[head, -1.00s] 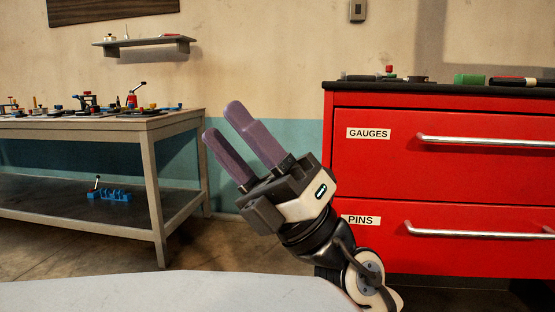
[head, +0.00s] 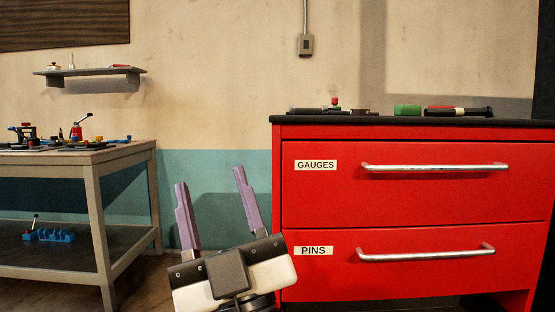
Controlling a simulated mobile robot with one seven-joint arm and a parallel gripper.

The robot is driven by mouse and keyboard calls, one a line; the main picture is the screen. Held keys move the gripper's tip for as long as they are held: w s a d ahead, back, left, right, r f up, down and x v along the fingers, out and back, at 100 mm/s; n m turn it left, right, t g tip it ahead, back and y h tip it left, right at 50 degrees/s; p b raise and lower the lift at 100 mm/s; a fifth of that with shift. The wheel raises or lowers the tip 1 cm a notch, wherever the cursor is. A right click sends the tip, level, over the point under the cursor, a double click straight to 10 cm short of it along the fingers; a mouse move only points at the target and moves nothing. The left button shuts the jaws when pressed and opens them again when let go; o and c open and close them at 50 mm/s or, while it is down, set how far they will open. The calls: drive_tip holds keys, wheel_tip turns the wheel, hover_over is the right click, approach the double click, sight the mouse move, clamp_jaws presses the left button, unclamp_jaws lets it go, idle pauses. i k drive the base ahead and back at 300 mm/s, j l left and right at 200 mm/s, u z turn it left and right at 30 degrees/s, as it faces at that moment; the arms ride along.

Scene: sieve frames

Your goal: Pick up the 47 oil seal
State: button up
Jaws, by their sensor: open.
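My gripper (head: 210,176) is in the lower middle of the head view, pointing up, with its two purple fingers spread apart and nothing between them. It is in front of the teal wall band, left of the red cabinet. I cannot make out an oil seal marked 47. A dark, low round item (head: 360,111) lies on the cabinet top, but it is too small to identify. Small parts on the workbench at left are also too small to tell apart.
The red cabinet (head: 395,183) has drawers labelled GAUGES and PINS, both shut. On its black top lie a green block (head: 408,110) and a dark-and-red tool (head: 459,111). A workbench (head: 95,157) stands at left, with a wall shelf (head: 90,71) above. Floor shows between bench and cabinet.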

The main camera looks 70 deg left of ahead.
sight(353, 112)
drive_tip(key=u, duration=1.45)
drive_tip(key=i+l+u, duration=0.1)
drive_tip(key=l, duration=0.25)
drive_tip(key=l+u, duration=0.1)
drive_tip(key=l, duration=0.3)
drive_tip(key=i, duration=0.05)
